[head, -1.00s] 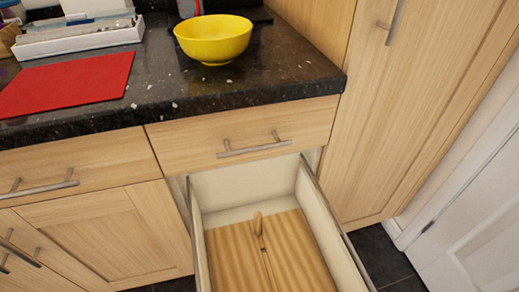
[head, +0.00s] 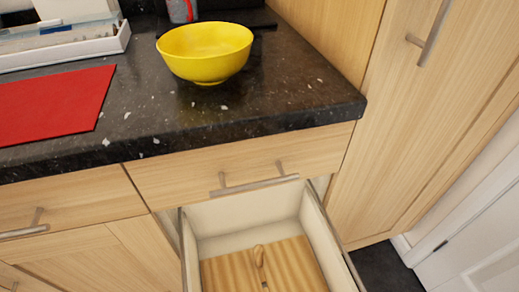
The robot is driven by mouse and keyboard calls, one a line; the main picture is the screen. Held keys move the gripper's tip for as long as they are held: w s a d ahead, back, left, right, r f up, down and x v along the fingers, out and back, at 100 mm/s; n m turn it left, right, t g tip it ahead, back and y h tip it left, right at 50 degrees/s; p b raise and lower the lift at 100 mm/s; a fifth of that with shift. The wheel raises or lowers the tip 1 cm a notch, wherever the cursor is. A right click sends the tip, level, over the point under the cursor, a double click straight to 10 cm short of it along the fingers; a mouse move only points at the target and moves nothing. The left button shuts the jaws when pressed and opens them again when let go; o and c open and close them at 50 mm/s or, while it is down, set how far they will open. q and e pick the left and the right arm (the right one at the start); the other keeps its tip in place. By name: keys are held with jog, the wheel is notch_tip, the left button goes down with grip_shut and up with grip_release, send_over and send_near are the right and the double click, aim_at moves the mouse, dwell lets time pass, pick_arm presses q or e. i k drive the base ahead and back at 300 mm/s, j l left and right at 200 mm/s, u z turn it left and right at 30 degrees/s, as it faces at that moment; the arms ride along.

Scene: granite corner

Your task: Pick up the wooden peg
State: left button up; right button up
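A small wooden peg (head: 259,256) shows in the open drawer (head: 325,236), near the middle of its wooden floor. The peg is close in colour to the drawer floor. It seems to stand up from the floor, and a small dark spot shows just in front of it. Neither of my grippers is in the head view.
A yellow bowl (head: 206,54) stands on the dark granite counter (head: 200,115) above. A red mat (head: 55,101) and a white tray (head: 65,45) lie to the left. A closed drawer front (head: 238,172) with a bar handle is above the open drawer. A tall cabinet (head: 440,110) stands right.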

aim_at(258, 249)
jog(key=k+j+z, duration=0.35)
jog(key=j+z, duration=0.15)
jog(key=k+j, duration=0.1)
jog(key=k, duration=0.3)
jog(key=i+u, duration=0.35)
jog(key=i, duration=0.3)
